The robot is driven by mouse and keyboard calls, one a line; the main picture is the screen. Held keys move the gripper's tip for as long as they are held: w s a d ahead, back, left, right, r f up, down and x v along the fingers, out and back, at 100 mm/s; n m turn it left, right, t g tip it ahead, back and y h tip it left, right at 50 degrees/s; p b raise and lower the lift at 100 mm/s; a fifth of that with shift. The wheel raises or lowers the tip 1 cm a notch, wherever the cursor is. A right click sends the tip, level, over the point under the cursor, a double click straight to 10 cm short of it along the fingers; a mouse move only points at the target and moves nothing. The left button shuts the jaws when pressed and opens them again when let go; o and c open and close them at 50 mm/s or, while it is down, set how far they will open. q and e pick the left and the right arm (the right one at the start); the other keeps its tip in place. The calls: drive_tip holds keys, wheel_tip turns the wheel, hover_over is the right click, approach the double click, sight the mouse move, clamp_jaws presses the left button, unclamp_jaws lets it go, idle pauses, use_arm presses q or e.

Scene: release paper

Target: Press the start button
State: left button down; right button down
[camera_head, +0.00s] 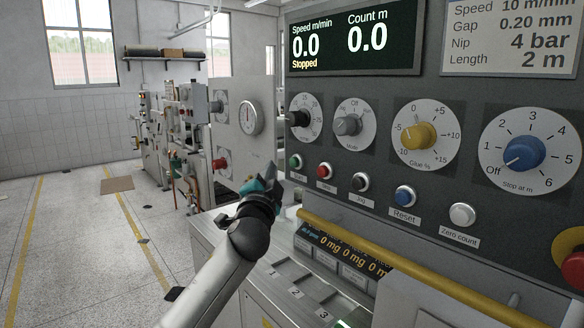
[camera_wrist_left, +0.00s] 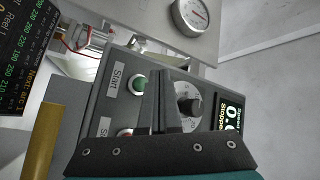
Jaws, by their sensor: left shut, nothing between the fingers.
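The green start button (camera_head: 296,161) is the leftmost in the row on the grey control panel (camera_head: 375,130). In the left wrist view the start button (camera_wrist_left: 139,84) shows beside my fingers, with its "Start" label next to it. My left gripper (camera_head: 271,171) is shut and empty, in front of the panel's left edge, a little lower left of the button in the head view. Its shut fingers (camera_wrist_left: 163,86) lie between the button and a black knob in the wrist view. I see no clear contact with the button. The display (camera_head: 352,40) reads 0.0 and "Stopped".
A red button (camera_head: 325,170), a black Jog button (camera_head: 361,182), a blue Reset button (camera_head: 405,195) and a white Zero count button (camera_head: 462,214) continue the row. Knobs sit above. A yellow rail (camera_head: 400,262) runs below. A red emergency knob (camera_head: 573,268) is at right.

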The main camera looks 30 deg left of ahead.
sight(294, 162)
use_arm(q)
drive_tip(key=shift+w+d+b, duration=0.15)
drive_tip(key=shift+w+d, duration=0.2)
drive_tip(key=shift+w, duration=0.4)
drive_tip(key=shift+w+d+b, duration=0.15)
drive_tip(key=shift+w+d, duration=0.15)
drive_tip(key=shift+w, duration=0.45)
idle(0.9)
drive_tip(key=shift+w+d, duration=0.15)
drive_tip(key=shift+w, duration=0.25)
